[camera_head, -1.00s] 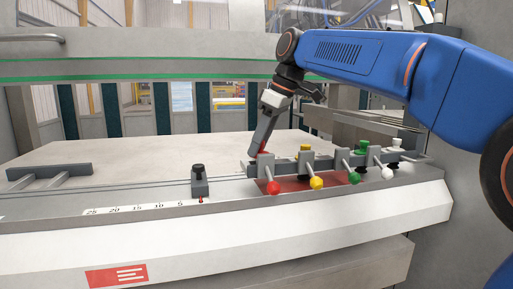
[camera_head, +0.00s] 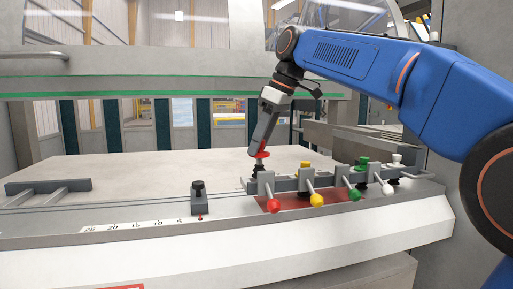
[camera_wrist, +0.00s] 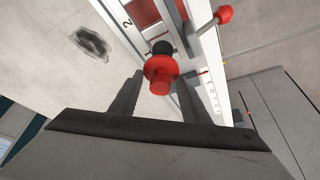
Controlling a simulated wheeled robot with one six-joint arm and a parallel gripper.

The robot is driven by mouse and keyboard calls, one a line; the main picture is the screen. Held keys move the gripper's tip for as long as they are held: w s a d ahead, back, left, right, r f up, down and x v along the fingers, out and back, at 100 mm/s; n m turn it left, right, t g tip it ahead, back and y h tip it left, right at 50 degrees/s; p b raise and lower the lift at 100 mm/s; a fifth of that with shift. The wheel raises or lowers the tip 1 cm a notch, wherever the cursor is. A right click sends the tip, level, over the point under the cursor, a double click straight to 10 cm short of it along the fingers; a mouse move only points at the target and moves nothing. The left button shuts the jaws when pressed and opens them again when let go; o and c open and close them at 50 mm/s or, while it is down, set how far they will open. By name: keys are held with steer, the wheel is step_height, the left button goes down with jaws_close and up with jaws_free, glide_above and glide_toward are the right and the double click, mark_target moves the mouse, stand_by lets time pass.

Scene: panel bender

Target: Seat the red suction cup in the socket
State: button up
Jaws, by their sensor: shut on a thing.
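The red suction cup (camera_head: 262,155) has a red flanged top and a black lower part. My gripper (camera_head: 263,147) is shut on its red top, above the left end of the grey rail (camera_head: 287,185). The black part hangs just behind the bracket with the red-knobbed lever (camera_head: 273,205); I cannot tell whether it touches the rail. In the wrist view the red suction cup (camera_wrist: 160,72) lies between the tips of my gripper (camera_wrist: 158,85), its black end pointing away. The socket opening cannot be made out.
Yellow (camera_head: 305,168), green (camera_head: 362,164) and white (camera_head: 396,160) cups stand along the rail, each near a lever with a matching knob. A dark post (camera_head: 199,190) stands left of the rail by a scale. The pale table behind is clear.

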steer(key=shift+r, duration=1.95)
